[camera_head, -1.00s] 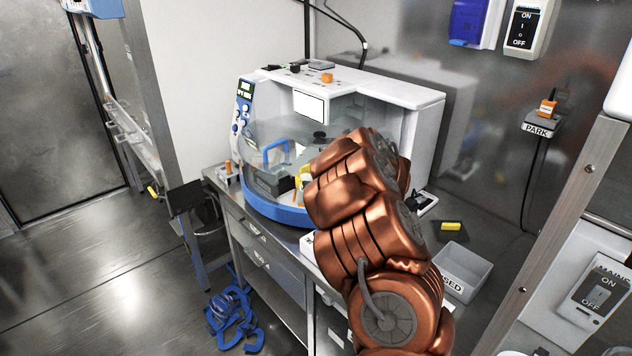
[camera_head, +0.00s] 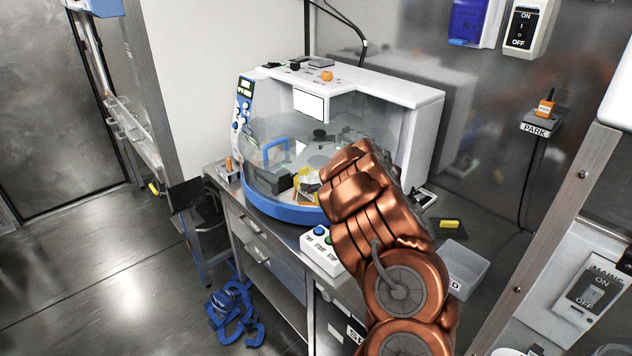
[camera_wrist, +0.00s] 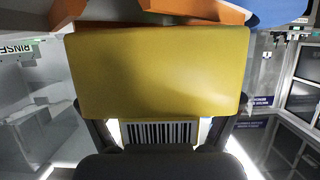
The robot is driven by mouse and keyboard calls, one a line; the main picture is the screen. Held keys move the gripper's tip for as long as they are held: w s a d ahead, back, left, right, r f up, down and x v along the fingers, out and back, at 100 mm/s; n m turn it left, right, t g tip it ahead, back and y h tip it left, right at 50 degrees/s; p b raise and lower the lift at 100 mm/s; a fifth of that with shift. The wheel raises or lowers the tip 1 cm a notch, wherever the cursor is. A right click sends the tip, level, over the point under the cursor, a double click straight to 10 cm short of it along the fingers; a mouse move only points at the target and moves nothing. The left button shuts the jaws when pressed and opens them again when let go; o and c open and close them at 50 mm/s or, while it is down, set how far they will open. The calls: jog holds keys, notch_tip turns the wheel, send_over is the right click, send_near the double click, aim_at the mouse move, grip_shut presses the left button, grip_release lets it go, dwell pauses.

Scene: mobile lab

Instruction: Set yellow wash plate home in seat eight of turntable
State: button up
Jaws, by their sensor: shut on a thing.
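The yellow wash plate (camera_wrist: 160,70) fills the middle of the wrist view, with a barcode label (camera_wrist: 160,132) at its near edge. My gripper (camera_wrist: 160,108) is shut on it, with a dark finger at either side. In the head view a yellow piece (camera_head: 304,177) shows inside the machine's front, just left of my arm; it looks like the held plate. The grey turntable (camera_head: 318,160) with a black knob lies behind it in the clear-walled machine. The seat numbers cannot be read, and my arm hides part of the turntable.
The machine's blue base rim (camera_head: 285,212) curves along the front. Orange parts (camera_wrist: 195,10) lie close beyond the plate.

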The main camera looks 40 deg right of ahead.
jog(key=shift+f, duration=0.2)
jog(key=o, duration=0.9)
jog(key=shift+o, duration=0.2)
